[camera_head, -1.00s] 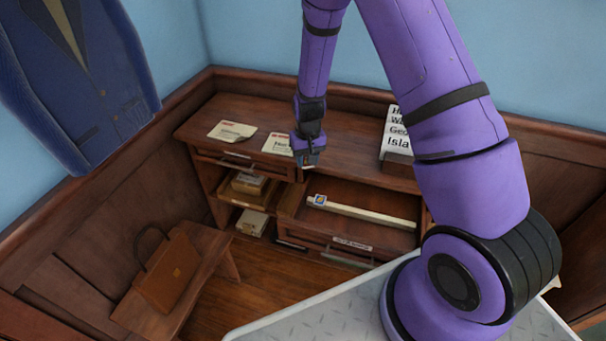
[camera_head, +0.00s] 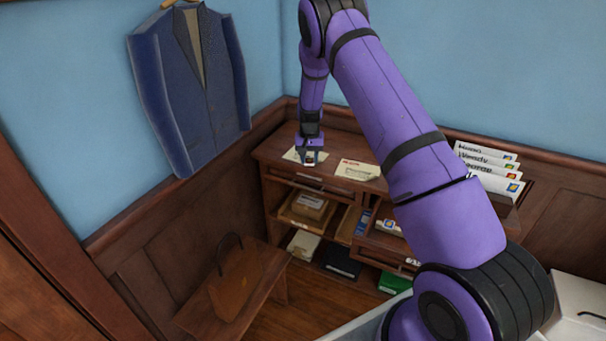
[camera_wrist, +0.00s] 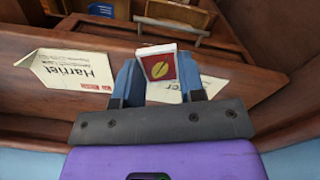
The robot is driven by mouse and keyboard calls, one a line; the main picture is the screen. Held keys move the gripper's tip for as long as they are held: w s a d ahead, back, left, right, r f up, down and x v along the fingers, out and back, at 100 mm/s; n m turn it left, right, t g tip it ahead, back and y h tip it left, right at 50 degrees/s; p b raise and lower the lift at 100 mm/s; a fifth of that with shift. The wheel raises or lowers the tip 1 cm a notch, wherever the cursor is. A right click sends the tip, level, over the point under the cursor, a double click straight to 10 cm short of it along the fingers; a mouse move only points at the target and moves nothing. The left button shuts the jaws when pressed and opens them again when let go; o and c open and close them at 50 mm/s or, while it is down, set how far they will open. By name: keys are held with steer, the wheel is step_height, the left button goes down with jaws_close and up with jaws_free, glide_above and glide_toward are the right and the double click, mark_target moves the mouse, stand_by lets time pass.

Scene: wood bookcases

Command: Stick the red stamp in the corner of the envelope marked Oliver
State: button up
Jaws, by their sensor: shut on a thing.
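My gripper (camera_head: 310,159) is shut on a red stamp (camera_wrist: 160,67), a small square with a yellow emblem and a pale border, held upright between the blue fingers in the wrist view. The fingers also show in the wrist view (camera_wrist: 159,80). Behind and below the stamp lies a cream envelope (camera_wrist: 212,87), partly hidden by the gripper; only the end of its name, "er", is readable. In the head view my gripper is over this left envelope (camera_head: 291,155) on the desk top. I cannot tell whether the stamp touches it.
An envelope marked Harriet (camera_wrist: 65,70) lies beside it, on the right in the head view (camera_head: 357,170). Several stamped envelopes (camera_head: 487,168) stand at the desk's right. Below are an open drawer (camera_head: 384,243) and shelves with boxes (camera_head: 309,201). A bench (camera_head: 235,290) stands front left.

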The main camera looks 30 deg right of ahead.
steer(key=w+d+r+m, duration=0.3)
steer(key=w+d+m, duration=0.2)
steer(key=w+d, duration=0.6)
steer(key=shift+w+a+f, duration=0.1)
steer(key=shift+f, duration=2.25)
steer(key=shift+a+f, duration=0.1)
steer(key=shift+f, duration=2.25)
steer(key=o, duration=1.4)
steer(key=shift+r, duration=3.5)
